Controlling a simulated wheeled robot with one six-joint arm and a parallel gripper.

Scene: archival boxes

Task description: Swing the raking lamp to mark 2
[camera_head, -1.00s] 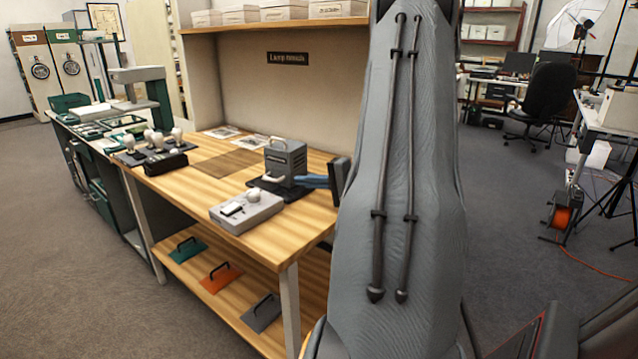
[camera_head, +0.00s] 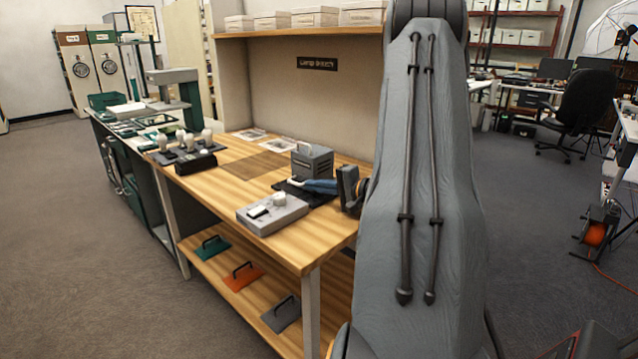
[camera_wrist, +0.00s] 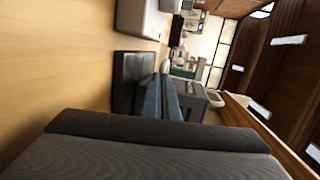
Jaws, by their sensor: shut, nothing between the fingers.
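A grey louvred housing (camera_head: 313,162) with a top handle stands on a dark base plate (camera_head: 286,188) on the wooden bench; it may be the raking lamp. A white lever (camera_head: 293,182) sticks out low at its front. My gripper (camera_head: 306,185), with blue fingers, is low over the plate, its tips close to the lever; I cannot tell whether they touch. In the wrist view the blue fingers (camera_wrist: 164,72) lie together between the dark plate (camera_wrist: 130,85) and the grey housing (camera_wrist: 192,102). No numbered mark is readable.
A pale control box (camera_head: 272,214) sits in front of the plate. White-topped bulbs on a dark stand (camera_head: 185,150) are at the bench's far left. A shelf of boxes (camera_head: 300,24) hangs above. Bare bench (camera_head: 238,188) lies left of the plate.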

